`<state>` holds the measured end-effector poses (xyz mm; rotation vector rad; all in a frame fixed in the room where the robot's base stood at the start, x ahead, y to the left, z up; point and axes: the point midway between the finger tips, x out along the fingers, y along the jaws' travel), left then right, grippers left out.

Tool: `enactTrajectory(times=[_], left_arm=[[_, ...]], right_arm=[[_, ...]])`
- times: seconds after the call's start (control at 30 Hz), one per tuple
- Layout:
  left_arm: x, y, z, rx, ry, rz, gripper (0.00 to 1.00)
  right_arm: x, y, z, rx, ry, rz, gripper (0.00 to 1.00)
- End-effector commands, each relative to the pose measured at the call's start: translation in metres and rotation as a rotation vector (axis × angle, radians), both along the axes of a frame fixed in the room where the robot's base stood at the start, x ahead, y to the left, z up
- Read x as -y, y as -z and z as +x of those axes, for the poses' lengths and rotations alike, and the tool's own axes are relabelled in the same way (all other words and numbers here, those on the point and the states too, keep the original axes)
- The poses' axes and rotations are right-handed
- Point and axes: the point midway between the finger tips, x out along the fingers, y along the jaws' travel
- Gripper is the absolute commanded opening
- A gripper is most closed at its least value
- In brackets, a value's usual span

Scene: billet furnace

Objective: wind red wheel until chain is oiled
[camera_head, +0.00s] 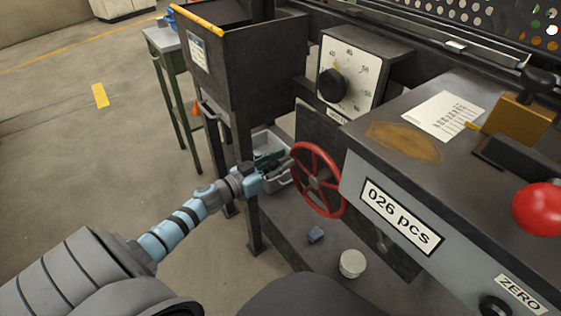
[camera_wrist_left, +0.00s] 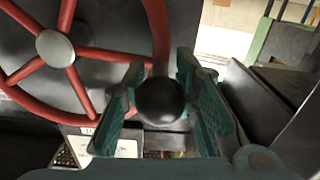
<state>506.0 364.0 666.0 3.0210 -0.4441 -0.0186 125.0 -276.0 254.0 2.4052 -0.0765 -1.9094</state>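The red wheel (camera_head: 318,180) stands upright on the front of the dark machine, left of the "026 pcs" label. Its spokes and grey hub (camera_wrist_left: 55,48) fill the upper left of the left wrist view. My left gripper (camera_head: 277,163) reaches in from the left to the wheel's left rim. In the left wrist view, the green fingers (camera_wrist_left: 164,95) stand on both sides of a round black knob (camera_wrist_left: 160,102). The knob hides what lies behind it, so I cannot tell whether the fingers press on it. No chain is clearly visible. My right gripper is not in view.
A black dial (camera_head: 332,86) is above the wheel. A dark hopper (camera_head: 240,60) stands behind my left gripper. A grey bin (camera_head: 268,145) sits behind the fingers. A pale round tin (camera_head: 352,263) and small blue block (camera_head: 316,235) lie below. A red knob (camera_head: 540,209) is at right.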

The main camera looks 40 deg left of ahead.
Motion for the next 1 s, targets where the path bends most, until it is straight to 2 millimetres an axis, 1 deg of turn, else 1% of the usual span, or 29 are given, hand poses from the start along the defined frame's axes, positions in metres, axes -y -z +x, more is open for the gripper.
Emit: enactTrajectory(times=[0.57, 0.93, 1.0], left_arm=[[-0.001, -0.001, -0.002, 0.002, -0.001, 0.02, 0.0], [0.0, -0.008, -0.001, 0.017, -0.002, 0.074, 0.0], [0.0, -0.011, -0.001, 0.024, -0.001, 0.099, 0.0]], right_arm=[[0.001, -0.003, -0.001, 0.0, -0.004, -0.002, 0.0], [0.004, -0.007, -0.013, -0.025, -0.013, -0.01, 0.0], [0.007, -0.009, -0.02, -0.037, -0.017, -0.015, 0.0]])
